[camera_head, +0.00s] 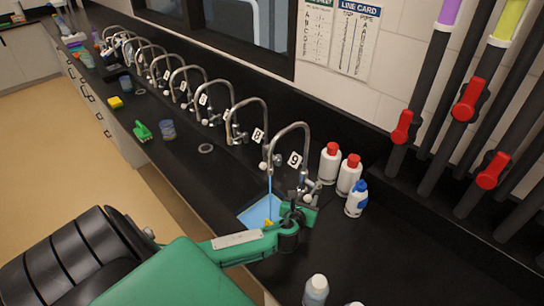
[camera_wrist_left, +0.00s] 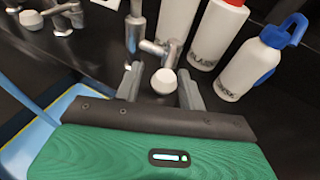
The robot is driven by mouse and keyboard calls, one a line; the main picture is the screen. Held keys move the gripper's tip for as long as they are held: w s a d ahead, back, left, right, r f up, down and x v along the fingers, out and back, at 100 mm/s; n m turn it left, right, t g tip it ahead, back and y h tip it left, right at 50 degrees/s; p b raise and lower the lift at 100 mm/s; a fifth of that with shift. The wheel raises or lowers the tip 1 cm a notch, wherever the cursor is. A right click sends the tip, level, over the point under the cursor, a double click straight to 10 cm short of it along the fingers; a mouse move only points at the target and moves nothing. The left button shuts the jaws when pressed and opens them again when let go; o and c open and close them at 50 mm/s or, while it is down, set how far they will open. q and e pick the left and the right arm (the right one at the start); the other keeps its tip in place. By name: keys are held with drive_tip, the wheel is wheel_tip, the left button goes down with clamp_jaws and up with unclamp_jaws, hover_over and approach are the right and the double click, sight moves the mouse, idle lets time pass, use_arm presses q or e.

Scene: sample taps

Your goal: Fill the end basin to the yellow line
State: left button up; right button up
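The end tap (camera_head: 290,128), beside the number 9 sign (camera_head: 295,159), has a thin blue stream running from its spout. The stream falls into the end basin (camera_head: 247,214), which looks filled with light blue water. A small yellow patch (camera_head: 268,223) shows there beside my gripper; the water's level against a line cannot be read. My left gripper (camera_head: 297,205) is over the basin's right side, at the foot of tap 9. In the left wrist view its fingers (camera_wrist_left: 160,88) are apart, with the tap's white round knob (camera_wrist_left: 164,81) between or just beyond them. My right gripper is out of view.
White bottles with red caps (camera_head: 330,162) and a blue-capped bottle (camera_head: 356,200) stand close right of the tap. Another bottle (camera_head: 316,291) stands at the front. More numbered taps line the wall leftward. The black counter (camera_head: 400,265) is clear at right.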

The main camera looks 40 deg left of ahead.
use_arm(q)
drive_tip(key=a+p+v, duration=0.1)
drive_tip(key=p+v, duration=0.3)
drive_tip(key=v, duration=0.2)
drive_tip(key=shift+s+p, duration=0.3)
drive_tip(key=shift+s, duration=0.25)
drive_tip(key=shift+d, duration=0.15)
idle(0.6)
